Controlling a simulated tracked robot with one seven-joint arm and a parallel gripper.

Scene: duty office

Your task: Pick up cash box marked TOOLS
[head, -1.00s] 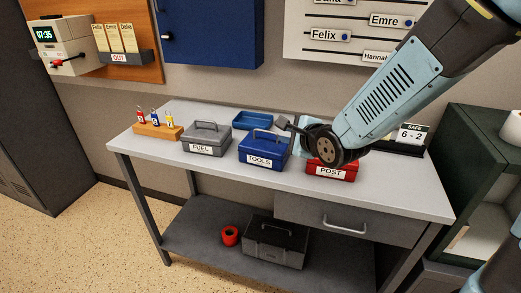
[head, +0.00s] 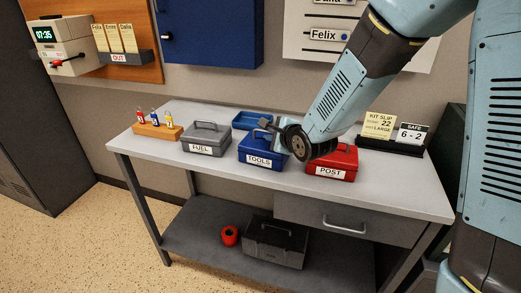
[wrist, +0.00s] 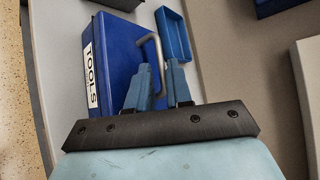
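The blue cash box marked TOOLS (head: 262,157) stands on the grey bench between the FUEL and POST boxes. In the wrist view, the TOOLS box (wrist: 110,60) has its label on the left and a metal handle (wrist: 159,50) on its lid. My gripper (head: 268,125) is over the right part of the TOOLS box in the head view. In the wrist view, my gripper (wrist: 158,72) has its two fingers apart, with the handle close to them and seen partly in the gap. I cannot tell whether they touch it. My wrist hides part of the lid.
The grey FUEL box (head: 205,139) stands left and the red POST box (head: 333,165) close on the right. A blue tray (head: 249,121) lies behind. A key block (head: 157,132) stands at the left, and signs (head: 412,135) at the right. The bench front (head: 240,171) is clear.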

